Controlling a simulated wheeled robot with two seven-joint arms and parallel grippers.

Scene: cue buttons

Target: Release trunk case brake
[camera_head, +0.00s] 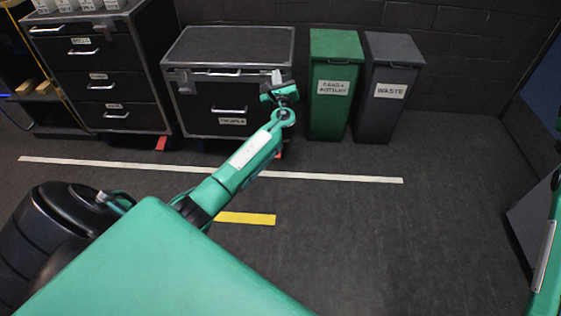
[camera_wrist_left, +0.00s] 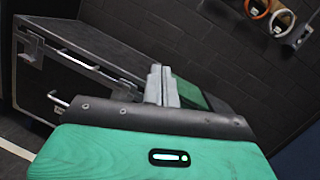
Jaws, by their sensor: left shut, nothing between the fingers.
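The trunk case (camera_head: 228,75) is a black box with metal edges, latches and a front handle. It stands by the back wall, its small front label hard to read. A red brake pedal (camera_head: 278,155) shows low at its right front corner, partly hidden by my left arm. My left gripper (camera_head: 277,76) is shut and empty, in front of the case's upper right corner as seen in the head view. In the left wrist view, the closed fingers (camera_wrist_left: 161,86) stand upright, with the case (camera_wrist_left: 85,75) behind and to the left. My right gripper is out of view.
A drawer case (camera_head: 97,70) with another red pedal (camera_head: 162,143) stands left. A green bin (camera_head: 335,85) and a grey waste bin (camera_head: 390,90) stand right of the trunk case. A white floor line (camera_head: 340,178) crosses open floor in front.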

